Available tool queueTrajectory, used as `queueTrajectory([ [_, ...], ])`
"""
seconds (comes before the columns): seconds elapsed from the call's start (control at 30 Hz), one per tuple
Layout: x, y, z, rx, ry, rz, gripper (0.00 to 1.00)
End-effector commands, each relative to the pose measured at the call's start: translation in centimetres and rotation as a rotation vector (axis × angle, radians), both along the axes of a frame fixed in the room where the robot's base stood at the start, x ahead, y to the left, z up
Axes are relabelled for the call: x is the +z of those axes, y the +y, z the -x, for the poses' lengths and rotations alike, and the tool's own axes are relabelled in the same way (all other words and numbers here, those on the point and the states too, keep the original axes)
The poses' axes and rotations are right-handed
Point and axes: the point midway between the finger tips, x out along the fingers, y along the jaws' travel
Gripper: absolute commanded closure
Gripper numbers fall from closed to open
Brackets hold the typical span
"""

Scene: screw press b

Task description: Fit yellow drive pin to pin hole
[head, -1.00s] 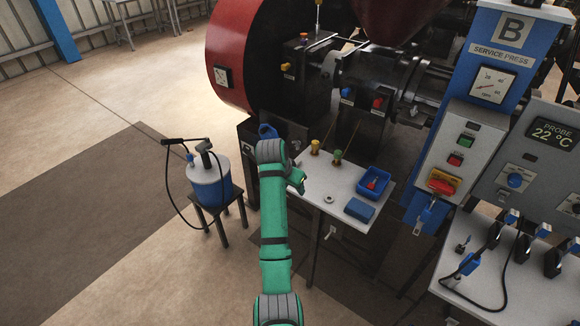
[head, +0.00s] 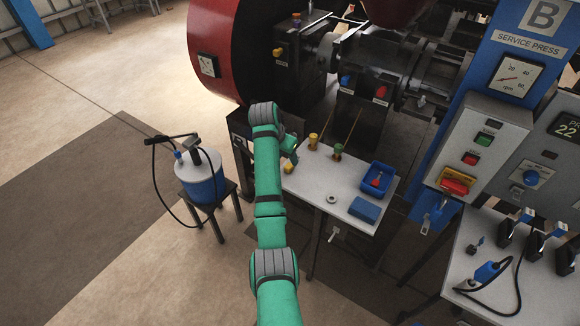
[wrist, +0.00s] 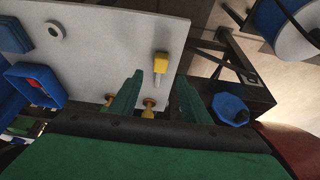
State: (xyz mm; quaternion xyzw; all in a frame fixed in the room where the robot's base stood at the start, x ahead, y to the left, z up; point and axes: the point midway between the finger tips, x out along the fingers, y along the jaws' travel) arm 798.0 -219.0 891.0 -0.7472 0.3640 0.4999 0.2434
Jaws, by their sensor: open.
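The yellow drive pin (wrist: 161,63) has a yellow head and a short silver shaft. It lies on the white table (wrist: 105,35) near its edge. In the head view the yellow head (head: 289,168) shows just below my gripper (head: 291,148). In the wrist view my gripper (wrist: 160,82) is open and empty; its two green fingers appear on either side of the pin's shaft, with the head beyond the tips. I cannot tell the height gap. The pin hole cannot be made out; the press body (head: 305,70) has a yellow knob (head: 278,52) on its side.
A blue-and-white drum (head: 201,180) stands on a stool at left. Open floor lies left.

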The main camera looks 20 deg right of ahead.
Motion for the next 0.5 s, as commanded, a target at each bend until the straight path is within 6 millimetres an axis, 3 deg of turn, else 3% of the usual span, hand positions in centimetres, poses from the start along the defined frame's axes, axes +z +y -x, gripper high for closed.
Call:
queueTrajectory([
  [0.5,-5.0,-1.4,-0.9,-0.003,-0.001,0.001,0.57],
])
